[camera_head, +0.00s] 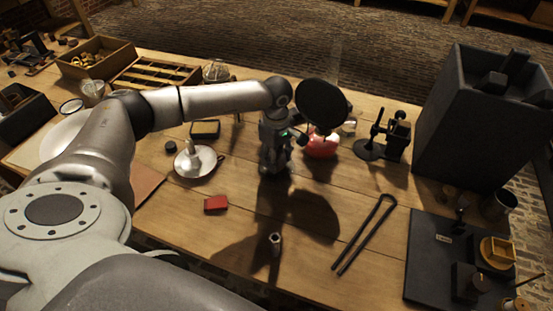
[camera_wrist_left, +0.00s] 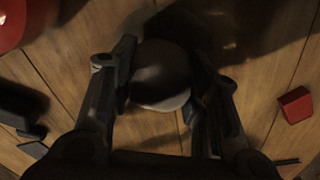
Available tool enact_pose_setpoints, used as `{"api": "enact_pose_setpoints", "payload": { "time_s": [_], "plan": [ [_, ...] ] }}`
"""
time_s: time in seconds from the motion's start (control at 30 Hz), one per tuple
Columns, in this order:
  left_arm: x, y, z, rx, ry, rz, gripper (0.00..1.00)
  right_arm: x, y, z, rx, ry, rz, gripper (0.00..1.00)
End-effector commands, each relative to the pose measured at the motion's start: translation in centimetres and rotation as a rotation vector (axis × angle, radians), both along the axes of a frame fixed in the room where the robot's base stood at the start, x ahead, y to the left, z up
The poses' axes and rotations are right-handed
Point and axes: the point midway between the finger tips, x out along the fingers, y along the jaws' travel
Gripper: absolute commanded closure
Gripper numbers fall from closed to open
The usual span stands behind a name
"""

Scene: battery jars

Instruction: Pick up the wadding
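The wadding (camera_wrist_left: 160,76) is a pale, rounded lump in the left wrist view, in dim light on the wooden table. My left gripper (camera_head: 275,172) points down at the middle of the table in the head view. In the left wrist view my left gripper (camera_wrist_left: 163,70) has its two fingers apart, one on each side of the wadding. The left finger looks very close to it; whether it touches I cannot tell. In the head view the gripper hides the wadding. My right gripper is not in view.
A red round thing (camera_head: 322,146) stands just right of the gripper. A red block (camera_head: 215,203), a metal dish (camera_head: 196,162), a small upright metal piece (camera_head: 275,242) and tongs (camera_head: 365,234) lie around. A black stand (camera_head: 384,140) and a dark box (camera_head: 470,130) are right.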

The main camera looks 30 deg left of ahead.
Motion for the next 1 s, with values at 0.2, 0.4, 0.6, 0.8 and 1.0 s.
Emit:
{"api": "enact_pose_setpoints", "payload": {
  "time_s": [0.2, 0.4, 0.6, 0.8, 1.0],
  "plan": [
    [0.0, 0.0, 0.0, 0.000, 0.000, 0.000, 0.70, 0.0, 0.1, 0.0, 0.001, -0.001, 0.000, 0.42],
    [0.0, 0.0, 0.2, 0.000, -0.001, 0.000, 0.70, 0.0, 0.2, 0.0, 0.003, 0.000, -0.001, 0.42],
    [0.1, 0.0, 1.6, 0.000, -0.003, 0.002, 0.70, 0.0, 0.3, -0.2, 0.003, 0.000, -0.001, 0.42],
    [-1.0, 0.1, 4.3, 0.000, -0.003, -0.001, 0.70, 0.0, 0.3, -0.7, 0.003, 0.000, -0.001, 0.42],
    [-4.4, 0.2, 8.2, 0.000, -0.005, -0.001, 0.70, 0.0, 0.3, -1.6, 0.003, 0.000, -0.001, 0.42]
  ]
}}
